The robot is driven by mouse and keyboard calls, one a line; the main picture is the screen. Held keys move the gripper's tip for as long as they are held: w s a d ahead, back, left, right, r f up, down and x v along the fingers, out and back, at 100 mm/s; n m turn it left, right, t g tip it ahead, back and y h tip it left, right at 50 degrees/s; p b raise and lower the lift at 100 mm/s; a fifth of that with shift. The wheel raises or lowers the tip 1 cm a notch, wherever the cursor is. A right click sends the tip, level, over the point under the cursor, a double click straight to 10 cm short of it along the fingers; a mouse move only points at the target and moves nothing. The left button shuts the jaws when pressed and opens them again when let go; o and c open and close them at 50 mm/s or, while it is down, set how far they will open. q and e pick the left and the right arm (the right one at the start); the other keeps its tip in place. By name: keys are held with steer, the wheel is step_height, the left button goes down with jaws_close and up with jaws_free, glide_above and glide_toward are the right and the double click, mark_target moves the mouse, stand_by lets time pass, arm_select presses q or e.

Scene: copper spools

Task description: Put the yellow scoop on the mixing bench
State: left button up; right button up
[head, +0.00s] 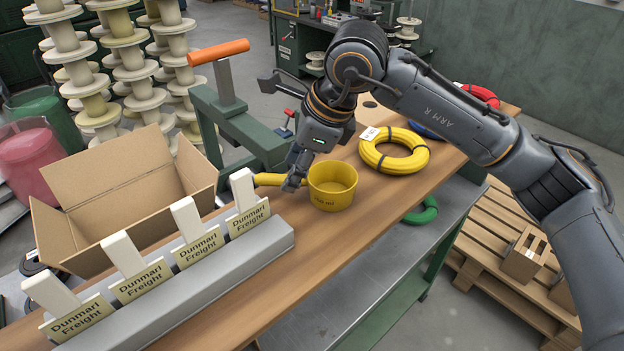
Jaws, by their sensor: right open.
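The yellow scoop (333,190) stands on a wooden bench top (375,207), its round cup upright with the opening facing up. Its handle (268,180) points left toward the green clamp. My right gripper (293,177) reaches down from above at the handle, just left of the cup. It is open, with the handle at its fingertips; a finger hides part of the handle. I cannot tell whether the fingers touch it. My left gripper is not in view. I cannot tell whether this wooden bench is the mixing bench.
Left of the scoop are a grey rail (190,280) with several "Dunmarl Freight" cards, an open cardboard box (120,205) and a green clamp (243,135) with an orange handle. A yellow coil (412,162) lies behind right. Bare bench top lies in front of the scoop.

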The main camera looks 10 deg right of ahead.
steer(key=shift+w+p+x, duration=0.2)
steer(key=shift+p+x, duration=0.35)
steer(key=shift+x, duration=1.35)
steer(key=shift+r, duration=0.15)
jaws_close()
steer(key=shift+r, duration=0.15)
